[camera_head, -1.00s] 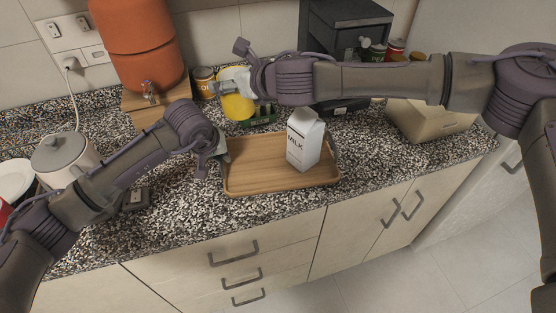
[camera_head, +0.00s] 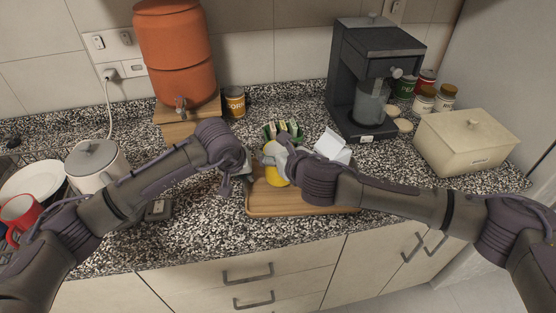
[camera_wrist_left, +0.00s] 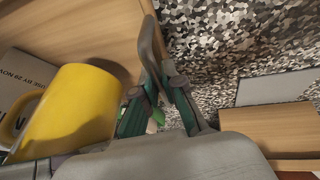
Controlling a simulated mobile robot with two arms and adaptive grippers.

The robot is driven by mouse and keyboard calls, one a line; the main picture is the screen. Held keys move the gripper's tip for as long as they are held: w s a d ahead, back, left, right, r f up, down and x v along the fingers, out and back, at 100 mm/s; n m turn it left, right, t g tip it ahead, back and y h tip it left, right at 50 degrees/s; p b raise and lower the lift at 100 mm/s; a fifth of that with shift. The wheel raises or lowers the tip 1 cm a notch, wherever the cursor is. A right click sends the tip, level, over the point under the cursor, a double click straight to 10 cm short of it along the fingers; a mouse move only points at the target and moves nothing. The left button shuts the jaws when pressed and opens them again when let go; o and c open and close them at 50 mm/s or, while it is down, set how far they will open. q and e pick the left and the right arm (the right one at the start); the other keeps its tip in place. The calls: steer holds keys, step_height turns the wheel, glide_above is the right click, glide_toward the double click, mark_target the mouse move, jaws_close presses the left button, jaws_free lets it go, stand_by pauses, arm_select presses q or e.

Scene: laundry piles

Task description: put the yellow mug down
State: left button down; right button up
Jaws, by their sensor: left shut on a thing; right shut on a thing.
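The yellow mug (camera_head: 273,176) is in my right gripper (camera_head: 281,162), which is shut on it over the left part of the wooden tray (camera_head: 300,203). The mug also shows in the left wrist view (camera_wrist_left: 78,108), close above the tray's surface. I cannot tell whether its base touches the tray. My left gripper (camera_head: 243,181) is shut on the tray's left end; its fingers show in the left wrist view (camera_wrist_left: 160,100). The milk carton (camera_head: 333,146) stands on the tray, partly hidden behind my right arm.
A black coffee machine (camera_head: 375,70) and a beige bread box (camera_head: 463,142) stand behind and right. An orange dispenser (camera_head: 175,50), a can (camera_head: 234,101) and a green box of packets (camera_head: 283,130) are behind. A grey-lidded pot (camera_head: 95,165) and red mug (camera_head: 20,211) are left.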

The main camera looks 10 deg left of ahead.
steer(key=shift+f, duration=1.5)
steer(key=shift+f, duration=0.1)
steer(key=o, duration=1.3)
steer(key=shift+f, duration=0.1)
steer(key=v, duration=1.2)
